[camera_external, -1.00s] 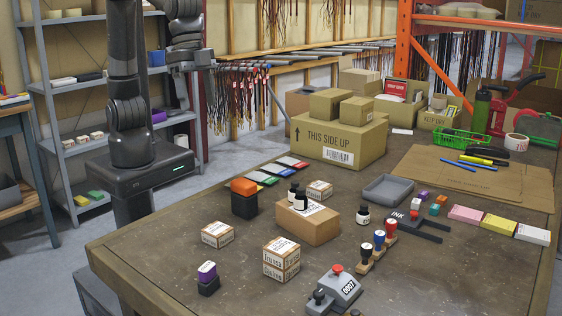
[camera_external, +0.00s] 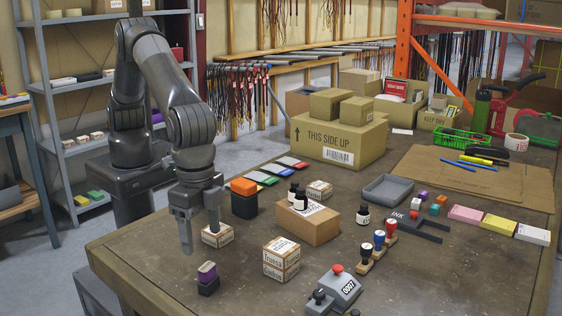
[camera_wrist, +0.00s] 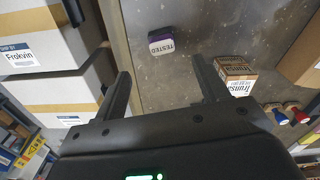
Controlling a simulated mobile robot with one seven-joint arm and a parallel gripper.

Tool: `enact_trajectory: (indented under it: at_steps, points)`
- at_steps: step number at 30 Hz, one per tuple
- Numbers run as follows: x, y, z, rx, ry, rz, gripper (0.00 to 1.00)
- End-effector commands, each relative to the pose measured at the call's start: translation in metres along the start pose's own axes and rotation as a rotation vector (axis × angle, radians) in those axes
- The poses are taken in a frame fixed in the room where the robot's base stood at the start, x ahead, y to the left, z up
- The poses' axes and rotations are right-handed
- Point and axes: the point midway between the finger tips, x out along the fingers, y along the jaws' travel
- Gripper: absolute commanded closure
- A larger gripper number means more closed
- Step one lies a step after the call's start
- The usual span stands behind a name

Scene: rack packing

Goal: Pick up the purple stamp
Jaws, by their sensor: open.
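The purple stamp (camera_external: 207,271) stands upright near the front left edge of the table (camera_external: 150,262), with a purple top and a dark base. In the wrist view the stamp (camera_wrist: 161,41) lies ahead between the lines of my fingers, its face reading "TESTED". My gripper (camera_external: 200,238) is open and empty, pointing down above the table, behind and a little above the stamp, not touching it. In the wrist view my gripper (camera_wrist: 162,85) shows both fingers wide apart.
A small white-and-brown box (camera_external: 217,236) stands partly hidden behind my fingers. An orange-topped dark block (camera_external: 243,199) stands behind. The table left of the stamp is clear.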

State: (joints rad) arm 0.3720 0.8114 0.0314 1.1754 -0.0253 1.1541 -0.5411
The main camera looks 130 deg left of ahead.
Motion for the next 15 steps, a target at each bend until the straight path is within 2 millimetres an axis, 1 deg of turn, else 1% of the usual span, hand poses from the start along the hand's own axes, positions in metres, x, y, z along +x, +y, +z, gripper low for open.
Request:
enact_trajectory:
  at_steps: [5, 10, 15]
  points:
    - [0.018, 0.001, 0.000, -0.001, -0.003, -0.002, 0.33]
    - [0.046, 0.000, 0.000, 0.000, -0.004, -0.002, 0.33]
    - [0.060, 0.000, 0.000, 0.000, -0.002, -0.001, 0.33]
